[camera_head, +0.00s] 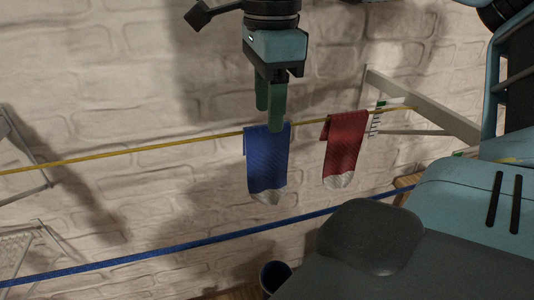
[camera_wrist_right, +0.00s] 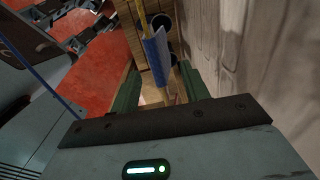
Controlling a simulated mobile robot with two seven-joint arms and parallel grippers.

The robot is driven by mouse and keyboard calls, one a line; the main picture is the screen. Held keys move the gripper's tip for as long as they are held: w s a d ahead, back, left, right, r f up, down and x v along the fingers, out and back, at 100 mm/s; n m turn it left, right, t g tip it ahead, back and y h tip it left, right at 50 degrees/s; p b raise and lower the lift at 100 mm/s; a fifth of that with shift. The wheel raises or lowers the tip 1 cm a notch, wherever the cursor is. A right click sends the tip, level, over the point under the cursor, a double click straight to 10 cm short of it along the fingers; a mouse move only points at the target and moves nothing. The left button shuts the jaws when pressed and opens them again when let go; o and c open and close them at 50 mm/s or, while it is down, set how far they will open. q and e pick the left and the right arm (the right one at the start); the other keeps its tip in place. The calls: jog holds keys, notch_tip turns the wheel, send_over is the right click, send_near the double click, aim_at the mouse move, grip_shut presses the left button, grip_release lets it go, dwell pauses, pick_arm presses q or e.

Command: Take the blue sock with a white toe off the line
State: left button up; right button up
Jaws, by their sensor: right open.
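The blue sock with a white toe (camera_head: 267,160) hangs folded over the yellow line (camera_head: 130,150), toe down. My right gripper (camera_head: 269,117) is open with green fingers, pointing down at the sock's top edge, where the fingertips overlap it in the head view. In the right wrist view the blue sock (camera_wrist_right: 157,50) lies between the two spread fingers, apart from both as far as I can see.
A red sock with a pale toe (camera_head: 343,145) hangs on the same line to the right. A blue line (camera_head: 200,242) runs lower. A dark bucket (camera_head: 275,275) stands below. A pale brick wall (camera_head: 90,60) is behind, and a rack frame (camera_head: 425,110) is at right.

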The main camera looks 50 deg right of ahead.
aim_at(266, 152)
jog(key=shift+d+f, duration=0.1)
jog(key=shift+f, duration=0.8)
jog(key=shift+s+f, duration=0.15)
jog(key=shift+f, duration=0.3)
pick_arm(q)
jog(key=shift+w+r+p, duration=0.6)
jog(key=shift+w+r, duration=0.1)
jog(key=shift+r, duration=0.2)
pick_arm(e)
notch_tip(266, 152, down, 4)
jog(key=shift+f, duration=0.15)
grip_shut()
